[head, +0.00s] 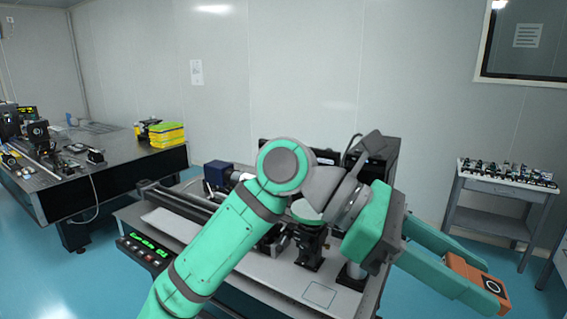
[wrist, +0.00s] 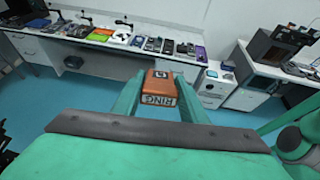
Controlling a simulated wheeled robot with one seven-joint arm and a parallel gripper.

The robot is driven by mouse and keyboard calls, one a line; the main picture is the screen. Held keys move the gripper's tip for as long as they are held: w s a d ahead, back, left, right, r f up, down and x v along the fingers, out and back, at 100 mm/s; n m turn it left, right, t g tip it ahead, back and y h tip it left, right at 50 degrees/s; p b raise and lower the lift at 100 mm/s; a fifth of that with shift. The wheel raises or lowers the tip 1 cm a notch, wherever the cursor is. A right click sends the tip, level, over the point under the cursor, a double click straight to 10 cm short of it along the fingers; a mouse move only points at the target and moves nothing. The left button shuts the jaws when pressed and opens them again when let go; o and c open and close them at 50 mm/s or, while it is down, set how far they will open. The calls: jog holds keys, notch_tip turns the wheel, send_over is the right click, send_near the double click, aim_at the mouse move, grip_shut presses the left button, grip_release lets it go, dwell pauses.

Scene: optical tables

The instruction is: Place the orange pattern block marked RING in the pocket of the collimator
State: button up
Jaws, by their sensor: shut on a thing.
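The orange pattern block (head: 478,282) has a dark face with a white ring mark. In the wrist view the block (wrist: 159,84) shows the label RING on its near side. My gripper (head: 480,284) is shut on it, with green fingers on either side. It holds the block out over the floor, right of the optical table (head: 220,248). On the table, black optical mounts (head: 311,246) stand partly behind my arm. I cannot tell which part is the collimator, and its pocket is not visible.
A grey side table (head: 490,205) with small optics stands at the right. Another optical table (head: 120,170) with a yellow-green case (head: 166,134) stands at the left. In the wrist view a long bench (wrist: 110,45) holds several items. Blue floor is clear around the block.

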jog(key=shift+w+f, duration=0.15)
jog(key=shift+f, duration=0.05)
jog(key=w+a+f+n+t, duration=0.55)
jog(key=w+f, duration=0.45)
jog(key=w, duration=0.2)
jog(key=w+a+f+n+t, duration=0.45)
jog(key=w+f+t, duration=0.25)
jog(key=w+f, duration=0.35)
jog(key=w+a+f+n+t+y, duration=0.2)
jog(key=a+f+n, duration=0.1)
jog(key=f, duration=0.7)
jog(key=w+a+f+n+t+y, duration=0.2)
jog(key=a+f+n+t, duration=0.15)
jog(key=f, duration=0.55)
jog(key=s+a+f+n+y, duration=0.1)
jog(key=s+f, duration=0.3)
jog(key=f, duration=0.7)
jog(key=s+a+f+n+t+y, duration=0.1)
jog(key=s+a+f+n+y, duration=0.1)
jog(key=f, duration=0.9)
jog(key=s+a+f+n+y, duration=0.1)
jog(key=s+f+n+y, duration=0.2)
jog(key=s+f+y, duration=0.2)
jog(key=s+f, duration=0.3)
jog(key=f, duration=0.3)
jog(key=shift+a+f+n+t, duration=0.3)
jog(key=shift+a+n, duration=0.05)
jog(key=shift+s, duration=0.2)
